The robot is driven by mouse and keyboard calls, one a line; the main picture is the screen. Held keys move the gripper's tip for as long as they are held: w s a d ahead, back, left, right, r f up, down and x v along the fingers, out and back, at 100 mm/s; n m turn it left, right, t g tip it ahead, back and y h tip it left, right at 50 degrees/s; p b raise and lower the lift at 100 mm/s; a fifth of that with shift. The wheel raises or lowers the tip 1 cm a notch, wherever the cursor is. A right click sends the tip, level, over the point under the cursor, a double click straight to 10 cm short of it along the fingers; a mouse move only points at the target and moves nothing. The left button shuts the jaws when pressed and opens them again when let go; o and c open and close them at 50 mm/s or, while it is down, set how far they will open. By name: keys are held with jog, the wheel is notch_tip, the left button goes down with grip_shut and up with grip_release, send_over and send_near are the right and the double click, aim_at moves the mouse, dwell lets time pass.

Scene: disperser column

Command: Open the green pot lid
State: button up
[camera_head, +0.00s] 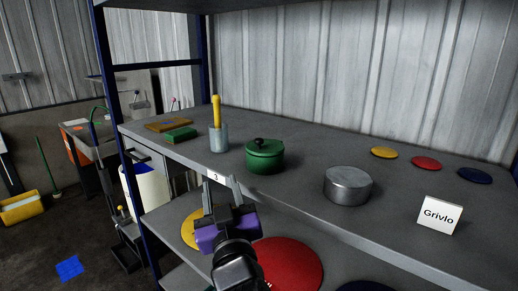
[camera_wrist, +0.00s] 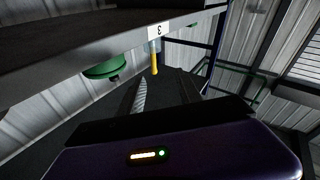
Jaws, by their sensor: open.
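A green pot (camera_head: 264,160) stands on the upper grey shelf, left of the middle. Its green lid (camera_head: 265,147) with a dark knob on top sits closed on it. My gripper (camera_head: 220,189) is in front of the shelf's front edge, below and to the left of the pot, apart from it. Its two fingers are spread and nothing is between them. In the wrist view, the gripper's fingers (camera_wrist: 163,95) point away from the camera and the green pot (camera_wrist: 103,69) shows beyond them at the upper left, partly hidden by the shelf edge.
A grey cup (camera_head: 218,138) with a yellow-handled tool stands left of the pot. A metal cylinder (camera_head: 347,186) stands to its right. A blue post (camera_head: 128,165) rises at the left.

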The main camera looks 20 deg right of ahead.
aim_at(258, 143)
jog(key=w+d+r+m+g+h, duration=0.1)
jog(key=d+r+m+h, duration=0.1)
jog(key=h, duration=0.1)
jog(key=w+d+r+m+g+h, duration=0.2)
jog(key=m+h, duration=0.1)
jog(key=w+d+r+m+g+h+b, duration=0.1)
jog(key=d+r+m+h, duration=0.1)
jog(key=h, duration=0.1)
jog(key=shift+w+d+r+m, duration=0.2)
jog(key=shift+w+m, duration=0.2)
jog(key=shift+s+d+f+m+g, duration=0.1)
jog(key=shift+d+f+m+g, duration=0.1)
jog(key=shift+d+m+g, duration=0.15)
jog(key=shift+d+f+h, duration=0.1)
jog(key=shift+d+h, duration=0.05)
jog(key=shift+h, duration=0.15)
jog(key=p+x, duration=0.1)
jog(key=x, duration=0.6)
jog(key=shift+w+f+p, duration=0.1)
jog(key=shift+w+p, duration=0.2)
jog(key=shift+p, duration=0.05)
grip_shut()
